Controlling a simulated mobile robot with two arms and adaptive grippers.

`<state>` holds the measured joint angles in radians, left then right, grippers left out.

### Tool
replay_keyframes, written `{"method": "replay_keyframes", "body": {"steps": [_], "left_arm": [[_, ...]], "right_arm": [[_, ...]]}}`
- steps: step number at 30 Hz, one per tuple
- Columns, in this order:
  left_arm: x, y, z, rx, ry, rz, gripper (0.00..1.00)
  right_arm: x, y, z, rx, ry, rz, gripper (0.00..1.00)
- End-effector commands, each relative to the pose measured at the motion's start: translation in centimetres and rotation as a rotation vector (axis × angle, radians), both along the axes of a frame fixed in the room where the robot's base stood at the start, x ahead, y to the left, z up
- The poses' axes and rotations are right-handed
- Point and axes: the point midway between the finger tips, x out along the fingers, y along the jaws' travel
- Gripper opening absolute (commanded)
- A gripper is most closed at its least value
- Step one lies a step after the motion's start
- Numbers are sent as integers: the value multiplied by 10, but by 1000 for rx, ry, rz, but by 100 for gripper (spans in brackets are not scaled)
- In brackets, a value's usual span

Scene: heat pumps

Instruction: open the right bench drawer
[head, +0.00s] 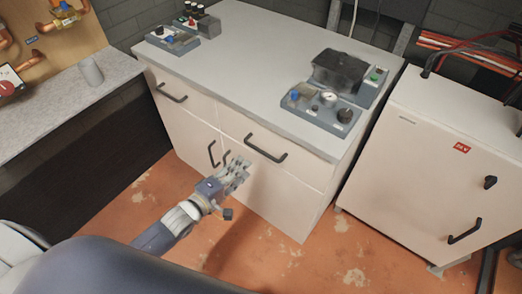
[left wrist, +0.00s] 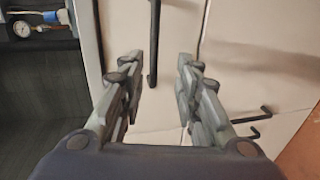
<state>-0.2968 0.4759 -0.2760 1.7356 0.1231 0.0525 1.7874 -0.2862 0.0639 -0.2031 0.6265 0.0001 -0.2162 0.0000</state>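The right bench drawer (head: 295,163) is at the right of the white bench front, below the worktop, and looks shut. Its black bar handle (head: 265,150) is in clear view. My left gripper (head: 240,166) is in front of the bench, just left of and below that handle in the head view. In the left wrist view my left gripper (left wrist: 158,78) is open, with its fingers apart and nothing held. The drawer handle (left wrist: 153,45) shows as an upright bar in the gap between the fingers; I cannot tell its depth from the fingertips. My right gripper is not in view.
The left drawer handle (head: 172,93) and two upright door handles, one at the left (head: 212,153), are on the bench front. A white cabinet (head: 440,160) stands to the right. The orange floor (head: 290,262) before the bench is clear.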

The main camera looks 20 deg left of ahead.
Motion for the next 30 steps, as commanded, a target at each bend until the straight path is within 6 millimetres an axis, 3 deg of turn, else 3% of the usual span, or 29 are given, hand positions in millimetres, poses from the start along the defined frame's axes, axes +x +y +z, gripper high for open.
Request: {"method": "replay_keyframes", "body": {"steps": [5,11,21,30], "left_arm": [[14,-7,5,-27,-7,-2,30],[47,-18,-2,-24,-8,-1,30],[93,-35,-13,-22,-6,-1,30],[100,-38,-15,-22,-5,-1,30]], "right_arm": [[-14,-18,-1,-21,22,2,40],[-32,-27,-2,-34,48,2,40],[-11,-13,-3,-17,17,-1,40],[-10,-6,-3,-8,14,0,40]]}}
